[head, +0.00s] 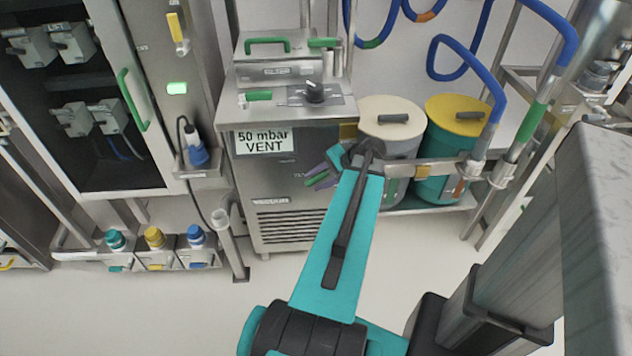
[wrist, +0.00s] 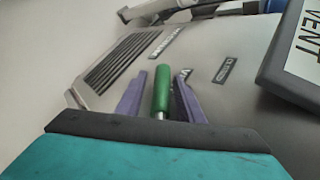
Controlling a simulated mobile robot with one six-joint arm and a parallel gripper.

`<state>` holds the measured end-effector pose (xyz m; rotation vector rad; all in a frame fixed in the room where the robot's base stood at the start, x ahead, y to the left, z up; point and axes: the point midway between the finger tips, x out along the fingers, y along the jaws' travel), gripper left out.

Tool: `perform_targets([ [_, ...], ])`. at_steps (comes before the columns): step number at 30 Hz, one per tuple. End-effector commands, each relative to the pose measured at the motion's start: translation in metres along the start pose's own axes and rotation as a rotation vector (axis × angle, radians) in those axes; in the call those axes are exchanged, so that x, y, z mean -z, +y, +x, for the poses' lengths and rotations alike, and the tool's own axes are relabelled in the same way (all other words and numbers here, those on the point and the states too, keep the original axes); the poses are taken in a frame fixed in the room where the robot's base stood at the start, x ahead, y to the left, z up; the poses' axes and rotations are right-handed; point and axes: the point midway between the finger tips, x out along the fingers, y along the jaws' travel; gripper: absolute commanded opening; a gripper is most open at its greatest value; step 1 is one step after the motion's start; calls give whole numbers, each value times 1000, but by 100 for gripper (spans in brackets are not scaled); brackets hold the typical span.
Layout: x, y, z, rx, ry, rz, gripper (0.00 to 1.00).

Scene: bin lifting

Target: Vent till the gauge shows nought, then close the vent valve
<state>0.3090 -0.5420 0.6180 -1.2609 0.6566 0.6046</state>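The sign (head: 264,141) on the steel cabinet reads "50 mbar VENT"; part of it also shows in the wrist view (wrist: 305,45). A green handle (wrist: 162,88) with a pale metal stem is on the cabinet front, taken to be the vent valve's. My gripper (wrist: 163,77) has its two purple fingers on either side of this handle. A narrow gap shows on each side, so the gripper looks open around it. In the head view my gripper (head: 320,176) is at the cabinet front below the sign, partly hidden by my teal arm.
A dark knob (head: 315,92) and a small green handle (head: 258,96) are on the cabinet top. A cream-lidded drum (head: 391,114) and a yellow-lidded drum (head: 458,113) stand close right. A steel post (head: 231,245) stands left. The floor in front is clear.

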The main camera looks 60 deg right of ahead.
Motion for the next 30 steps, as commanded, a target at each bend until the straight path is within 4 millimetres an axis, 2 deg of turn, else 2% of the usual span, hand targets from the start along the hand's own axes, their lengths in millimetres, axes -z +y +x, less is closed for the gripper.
perform_targets([
  [14,2,0,-7,3,7,2,38],
  [20,2,0,-26,4,8,1,38],
  [26,2,1,-56,3,7,1,38],
  [30,6,16,-67,2,6,3,38],
])
